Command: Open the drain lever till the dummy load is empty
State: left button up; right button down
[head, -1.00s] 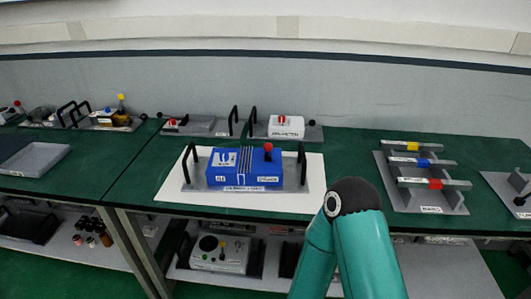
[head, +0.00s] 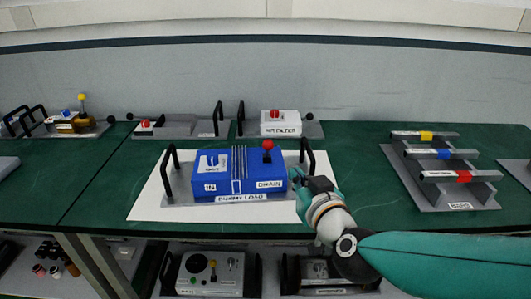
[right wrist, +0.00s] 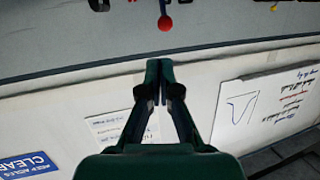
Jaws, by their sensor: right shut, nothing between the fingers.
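The dummy load (head: 238,183) is a blue box on a grey base with two black handles, on a white sheet on the green bench. The drain lever (head: 267,146) stands at its right rear above the "DRAIN" label, upright with a red ball knob. My right gripper (head: 298,178) is shut and empty, close to the right end of the box, lower than the knob and apart from it. In the right wrist view its fingertips (right wrist: 160,62) are together, with a red ball knob (right wrist: 165,22) on a thin stem beyond them. My left gripper is out of view.
The right black handle (head: 308,156) stands close to my right gripper. A "WM filter" unit (head: 281,124) sits behind. A rack with yellow, blue and red bands (head: 447,176) stands at the right. Green bench between is clear.

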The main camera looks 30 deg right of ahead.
send_near(270, 147)
jog(key=x, duration=0.7)
dwell(0.5)
